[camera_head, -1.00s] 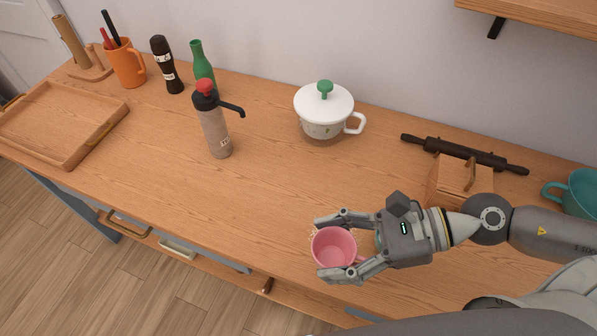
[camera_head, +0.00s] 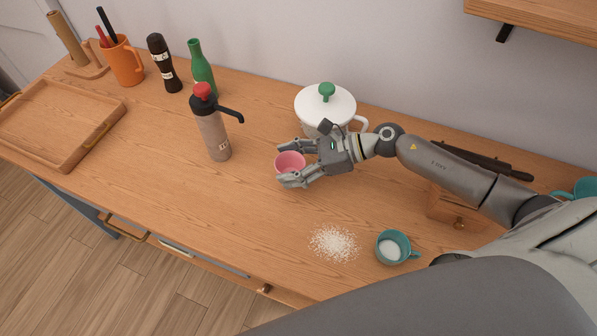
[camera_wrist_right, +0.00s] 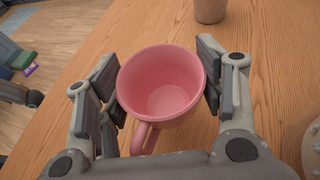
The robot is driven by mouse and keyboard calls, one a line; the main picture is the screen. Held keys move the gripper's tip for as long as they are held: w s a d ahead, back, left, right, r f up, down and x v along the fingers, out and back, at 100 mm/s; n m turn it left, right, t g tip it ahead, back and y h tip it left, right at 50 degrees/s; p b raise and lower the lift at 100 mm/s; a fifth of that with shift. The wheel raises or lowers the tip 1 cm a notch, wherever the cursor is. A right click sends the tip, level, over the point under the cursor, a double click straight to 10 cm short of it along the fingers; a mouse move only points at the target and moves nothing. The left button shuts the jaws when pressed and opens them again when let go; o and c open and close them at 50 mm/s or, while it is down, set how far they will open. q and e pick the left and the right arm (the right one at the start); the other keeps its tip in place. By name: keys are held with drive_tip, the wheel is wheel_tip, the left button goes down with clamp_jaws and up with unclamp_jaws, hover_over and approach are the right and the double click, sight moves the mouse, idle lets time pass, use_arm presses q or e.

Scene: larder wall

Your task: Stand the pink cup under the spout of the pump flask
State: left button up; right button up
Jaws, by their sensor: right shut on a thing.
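The pink cup (camera_head: 290,162) is upright and empty between the fingers of my right gripper (camera_head: 287,164), which is shut on it. In the right wrist view the cup (camera_wrist_right: 163,85) fills the gap between both fingers, its handle towards the palm. I cannot tell whether it touches the table. The pump flask (camera_head: 213,135) is a light brown cylinder with a black top, a red button (camera_head: 202,91) and a black spout (camera_head: 230,114) pointing right. The cup is right of and nearer than the spout, apart from it. The flask's lower body also shows in the wrist view (camera_wrist_right: 210,10).
A white lidded pot (camera_head: 325,103) stands just behind my right gripper. White grains (camera_head: 333,243) lie spilled beside a teal cup (camera_head: 393,247). A green bottle (camera_head: 201,68) and dark mill (camera_head: 164,64) stand behind the flask. The table between cup and flask is clear.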

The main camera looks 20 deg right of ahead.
drive_tip(key=shift+w+a+f, duration=0.25)
drive_tip(key=shift+w+a, duration=0.4)
drive_tip(key=shift+w, duration=0.15)
drive_tip(key=w+a, duration=0.1)
drive_tip(key=w+a+f, duration=0.1)
drive_tip(key=w+a, duration=0.1)
drive_tip(key=shift+w+f, duration=0.25)
drive_tip(key=shift+w, duration=0.1)
drive_tip(key=shift+w+a+f+b, duration=0.25)
drive_tip(key=shift+w+a+b, duration=0.8)
drive_tip(key=shift+w, duration=0.15)
drive_tip(key=shift+w+a+b, duration=0.3)
drive_tip(key=shift+w+a, duration=0.15)
drive_tip(key=shift+w, duration=0.1)
drive_tip(key=o, duration=1.1)
drive_tip(key=shift+o, duration=0.2)
drive_tip(key=shift+r, duration=0.15)
